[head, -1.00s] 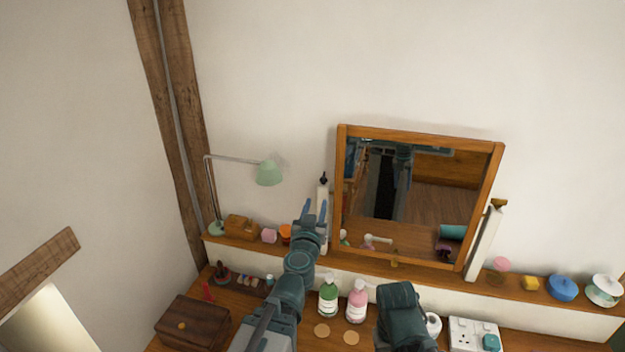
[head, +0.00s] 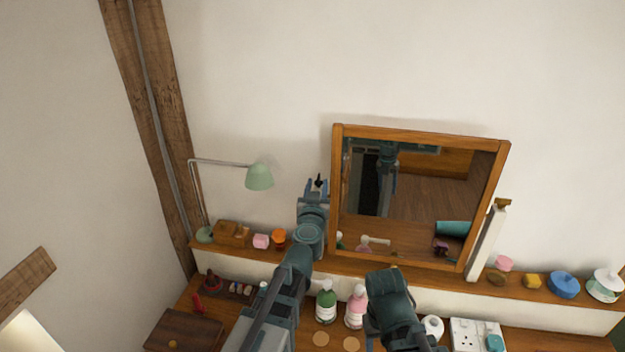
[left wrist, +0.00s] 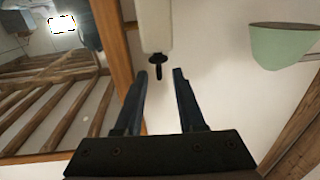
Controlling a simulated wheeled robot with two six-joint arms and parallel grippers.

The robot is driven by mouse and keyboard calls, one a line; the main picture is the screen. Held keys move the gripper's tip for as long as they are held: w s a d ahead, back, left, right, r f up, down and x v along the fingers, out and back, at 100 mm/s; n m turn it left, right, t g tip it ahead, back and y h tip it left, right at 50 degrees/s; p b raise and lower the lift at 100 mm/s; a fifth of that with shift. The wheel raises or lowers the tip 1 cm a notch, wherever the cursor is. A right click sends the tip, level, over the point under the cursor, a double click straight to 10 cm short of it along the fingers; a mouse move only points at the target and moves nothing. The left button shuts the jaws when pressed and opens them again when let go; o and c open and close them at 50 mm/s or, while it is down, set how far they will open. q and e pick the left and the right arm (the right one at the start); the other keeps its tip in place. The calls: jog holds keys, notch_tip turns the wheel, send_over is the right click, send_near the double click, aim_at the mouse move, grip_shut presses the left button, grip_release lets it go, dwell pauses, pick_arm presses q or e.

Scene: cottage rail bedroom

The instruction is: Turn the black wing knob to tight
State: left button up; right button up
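The black wing knob (head: 319,181) sits on top of the white post at the left side of the tilting mirror (head: 337,205). In the left wrist view the knob (left wrist: 158,66) hangs at the end of the pale post (left wrist: 155,25). My left gripper (head: 318,186) is open, with its fingertips on either side of the knob in the head view. In the left wrist view the fingertips (left wrist: 160,72) are apart, and the knob lies between or just beyond them; no contact shows. My right arm is in front of the mirror's lower edge; its fingers are not visible.
A green lamp (head: 259,177) stands to the left of the post, its shade close to my left gripper in the wrist view. A brass knob (head: 502,202) tops the right post. Green (head: 326,304) and pink (head: 355,309) bottles stand below on the dresser.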

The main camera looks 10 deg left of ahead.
pick_arm(q)
jog(key=shift+w+f, duration=0.1)
jog(key=shift+w, duration=0.8)
jog(key=shift+s, duration=0.1)
grip_shut()
jog(key=shift+a+h, duration=0.1)
jog(key=shift+h, duration=0.2)
